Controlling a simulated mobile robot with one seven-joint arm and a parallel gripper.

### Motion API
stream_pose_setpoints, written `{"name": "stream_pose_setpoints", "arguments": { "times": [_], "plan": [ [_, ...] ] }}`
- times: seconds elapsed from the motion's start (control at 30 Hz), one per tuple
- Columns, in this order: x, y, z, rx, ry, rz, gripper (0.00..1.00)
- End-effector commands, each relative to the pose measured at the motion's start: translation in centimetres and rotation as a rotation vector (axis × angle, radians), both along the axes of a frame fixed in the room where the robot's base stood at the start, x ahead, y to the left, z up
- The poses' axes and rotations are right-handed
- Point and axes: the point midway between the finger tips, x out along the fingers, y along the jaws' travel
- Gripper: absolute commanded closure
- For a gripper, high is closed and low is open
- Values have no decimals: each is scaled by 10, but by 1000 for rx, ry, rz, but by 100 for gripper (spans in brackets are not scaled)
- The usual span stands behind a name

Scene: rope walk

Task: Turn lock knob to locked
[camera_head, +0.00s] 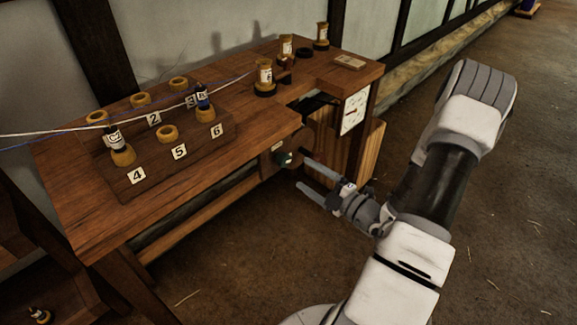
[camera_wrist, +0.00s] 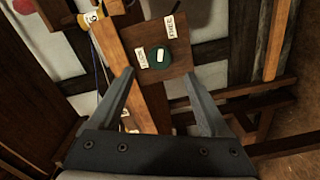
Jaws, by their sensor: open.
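The lock knob (camera_head: 283,158) is a small dark green round knob on the front side of the wooden workbench (camera_head: 240,150). In the wrist view the knob (camera_wrist: 152,57) has a pale oblong mark and sits on a wooden panel (camera_wrist: 178,54). One white label (camera_wrist: 141,58) is left of it and another (camera_wrist: 169,27) is above right; their words are too small to read surely. My gripper (camera_head: 302,172) is open and empty, facing the knob from the right. In the wrist view the fingertips (camera_wrist: 158,74) lie on either side below the knob, apart from it.
A numbered wooden block (camera_head: 170,155) with several yellow rings and two bobbins stands on the bench's left. Pale and blue strands cross above it. More bobbins (camera_head: 264,75) stand at the back. A white dial (camera_head: 355,110) is right of the knob. The floor (camera_head: 510,180) on the right is clear.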

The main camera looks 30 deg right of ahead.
Motion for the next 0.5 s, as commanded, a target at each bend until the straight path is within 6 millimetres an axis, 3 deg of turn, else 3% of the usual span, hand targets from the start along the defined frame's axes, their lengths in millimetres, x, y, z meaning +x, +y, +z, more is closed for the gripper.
{"name": "stream_pose_setpoints", "arguments": {
  "times": [0.2, 0.5],
  "plan": [
    [42, 16, -2, -2, -2, 4, 20],
    [69, 26, 0, -1, -1, 2, 20]
  ]
}}
